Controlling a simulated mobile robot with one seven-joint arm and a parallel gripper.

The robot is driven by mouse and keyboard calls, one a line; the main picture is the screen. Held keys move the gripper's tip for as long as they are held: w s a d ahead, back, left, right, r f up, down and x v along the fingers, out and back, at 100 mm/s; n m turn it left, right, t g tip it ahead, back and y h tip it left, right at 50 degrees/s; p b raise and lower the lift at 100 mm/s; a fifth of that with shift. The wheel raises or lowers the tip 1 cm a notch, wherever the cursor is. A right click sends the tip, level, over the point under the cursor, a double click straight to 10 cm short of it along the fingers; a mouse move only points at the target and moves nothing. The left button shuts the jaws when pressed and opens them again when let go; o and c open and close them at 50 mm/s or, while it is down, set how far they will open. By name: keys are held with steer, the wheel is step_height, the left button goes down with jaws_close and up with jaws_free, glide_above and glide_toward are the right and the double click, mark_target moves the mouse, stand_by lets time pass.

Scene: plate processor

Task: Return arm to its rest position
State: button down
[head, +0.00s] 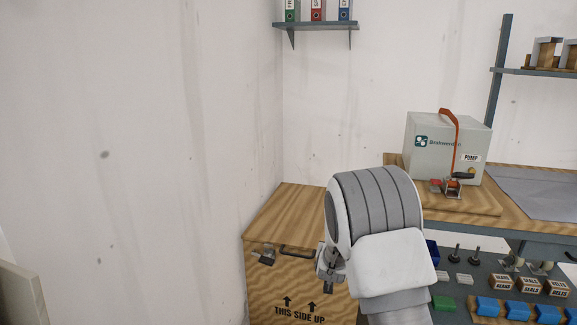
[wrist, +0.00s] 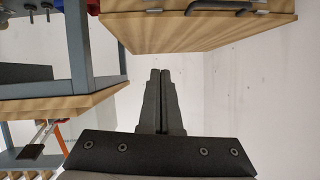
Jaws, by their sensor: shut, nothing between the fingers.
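My gripper (wrist: 160,73) is shut and empty, its two dark fingers side by side in the wrist view. In the head view my arm is folded in the lower middle, and my gripper (head: 325,283) is partly hidden beside it. It hangs in front of the wooden crate (head: 290,214) marked "THIS SIDE UP". In the wrist view, which looks upside down, the crate (wrist: 200,30) is at the top, apart from the fingertips.
The workbench (head: 488,219) is to the right, with a grey pump box (head: 428,125) on it. Blue bins (head: 488,306) and small boxes sit on the lower shelf. A wall shelf (head: 316,25) holds binders. A bare white wall (head: 130,160) fills the left.

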steer(key=s+a+r+n+g+y, duration=0.1)
steer(key=s+r+n+g+y, duration=0.15)
steer(key=s+r, duration=1.45)
steer(key=s+d+n+g, duration=0.15)
steer(key=s+g, duration=0.35)
steer(key=s, duration=2.3)
step_height(320, 180, up, 26)
steer(key=p, duration=2.6)
steer(key=shift+d+f, duration=0.15)
steer(key=shift+d, duration=0.05)
